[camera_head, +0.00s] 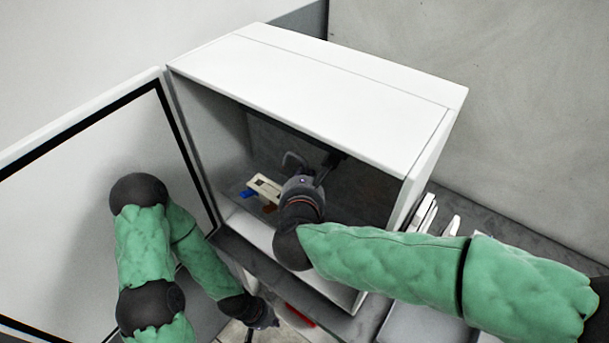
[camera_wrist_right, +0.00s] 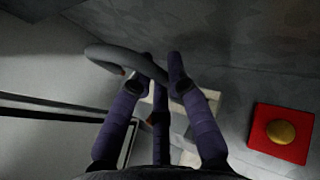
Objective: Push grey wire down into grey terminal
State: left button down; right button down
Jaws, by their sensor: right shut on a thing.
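The grey wire (camera_wrist_right: 112,58) shows in the right wrist view as a thick curved piece passing between my right gripper's fingertips (camera_wrist_right: 157,80). In the head view the grey wire (camera_head: 293,158) makes a small hook beside my right gripper (camera_head: 303,180), inside the white cabinet. My right gripper is shut on the wire. A pale terminal block (camera_head: 264,186) lies just left of my right gripper; it is partly hidden behind the fingers in the wrist view. I cannot tell which terminal is grey, or whether the wire's end touches it. My left gripper (camera_head: 266,318) is low, outside the cabinet; its fingers are unclear.
The white cabinet (camera_head: 320,80) surrounds my right gripper, with its door (camera_head: 70,170) open at left. A blue piece (camera_head: 247,193) and an orange piece (camera_head: 269,208) are near the block. A red square with a gold button (camera_wrist_right: 283,132) is at right in the wrist view.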

jog(key=shift+f+b, duration=1.75)
jog(key=shift+b, duration=0.15)
jog(key=c, duration=1.1)
grip_release()
jog(key=shift+s, duration=0.15)
jog(key=v, duration=1.1)
jog(key=shift+s+r, duration=0.25)
jog(key=shift+s, duration=0.1)
